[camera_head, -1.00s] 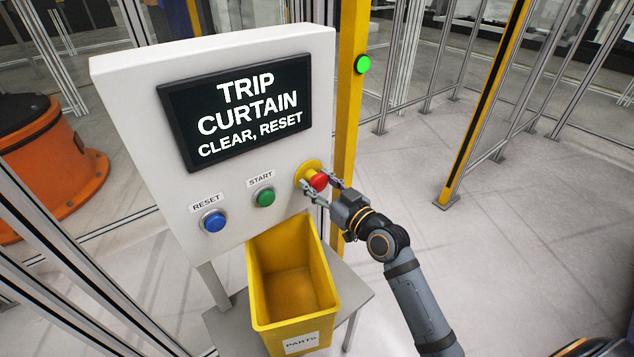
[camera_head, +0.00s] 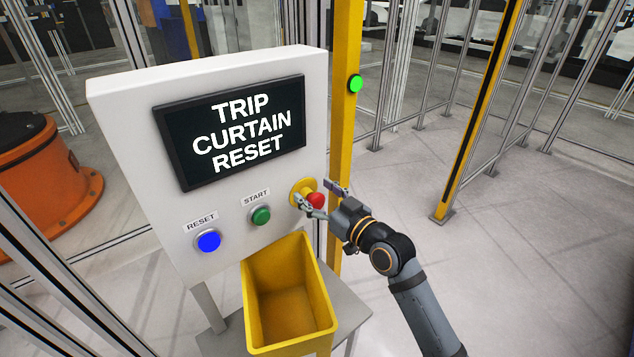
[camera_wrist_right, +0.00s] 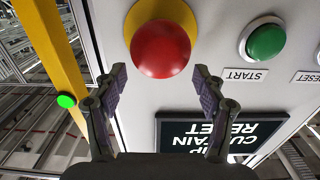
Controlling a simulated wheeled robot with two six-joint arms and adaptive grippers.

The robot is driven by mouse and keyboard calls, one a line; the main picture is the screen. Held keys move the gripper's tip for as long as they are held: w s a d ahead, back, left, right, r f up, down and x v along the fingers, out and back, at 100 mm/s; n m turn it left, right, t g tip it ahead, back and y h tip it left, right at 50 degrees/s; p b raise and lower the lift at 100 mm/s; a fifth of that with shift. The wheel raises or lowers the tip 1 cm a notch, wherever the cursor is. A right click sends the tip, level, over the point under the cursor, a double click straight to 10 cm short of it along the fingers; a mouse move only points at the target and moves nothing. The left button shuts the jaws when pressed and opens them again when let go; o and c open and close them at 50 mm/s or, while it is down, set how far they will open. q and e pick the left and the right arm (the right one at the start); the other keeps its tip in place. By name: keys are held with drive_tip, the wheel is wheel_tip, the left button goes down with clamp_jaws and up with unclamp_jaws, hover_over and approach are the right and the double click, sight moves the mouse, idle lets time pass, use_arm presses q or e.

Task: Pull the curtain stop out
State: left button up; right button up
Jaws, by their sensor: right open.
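The curtain stop is a red mushroom button (camera_head: 316,200) on a yellow round base (camera_head: 303,186), at the right of the white control panel (camera_head: 125,150). It also shows in the right wrist view (camera_wrist_right: 160,50), standing out from its yellow base. My right gripper (camera_head: 321,199) is open at the button. In the right wrist view its two fingers (camera_wrist_right: 160,88) are spread wide, and the red button lies just beyond their tips, with a gap at both sides. My left gripper is not in view.
The panel's screen (camera_head: 230,130) reads "TRIP CURTAIN RESET". The blue reset button (camera_head: 209,241) is lit, and the green start button (camera_head: 261,215) is beside it. A yellow bin (camera_head: 325,305) stands below. A yellow post (camera_head: 343,130) with a green light (camera_head: 355,84) rises just right of the panel.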

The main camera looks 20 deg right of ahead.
wheel_tip(320, 180, up, 7)
drive_tip(key=shift+f, duration=0.15)
idle(0.4)
